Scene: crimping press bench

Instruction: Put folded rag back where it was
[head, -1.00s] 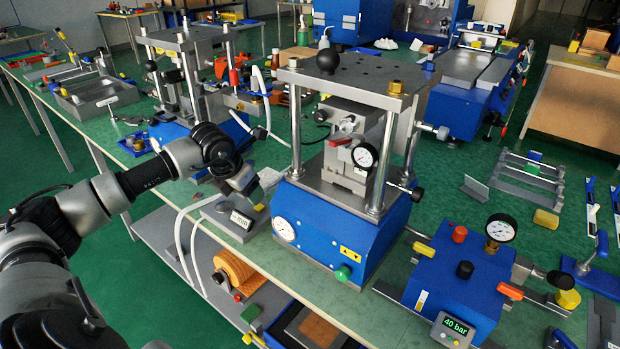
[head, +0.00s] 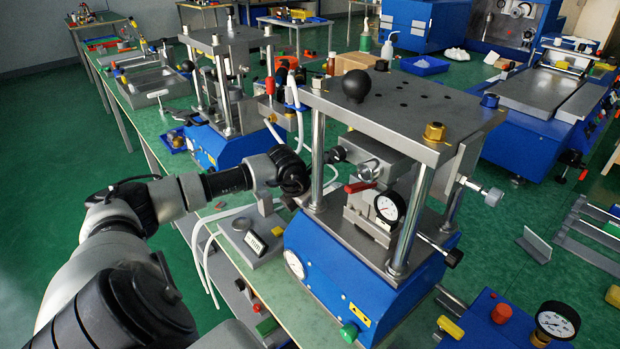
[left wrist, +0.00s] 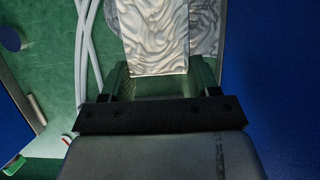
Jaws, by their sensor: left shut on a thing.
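The folded rag (left wrist: 157,35) looks pale grey with a wavy pattern in the left wrist view. My left gripper (left wrist: 159,82) is shut on it, and the rag reaches out beyond the fingers. More pale patterned cloth-like surface shows just right of it. In the head view my left arm comes in from the left and ends beside the left front post of the blue press (head: 345,265). The fingers and the rag cannot be made out there. My right gripper is in neither view.
A grey block with a small display (head: 254,240) stands left of the press, near white hoses (head: 205,262). A second blue press (head: 222,145) stands behind. The press posts and top plate (head: 400,112) are close to my left arm.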

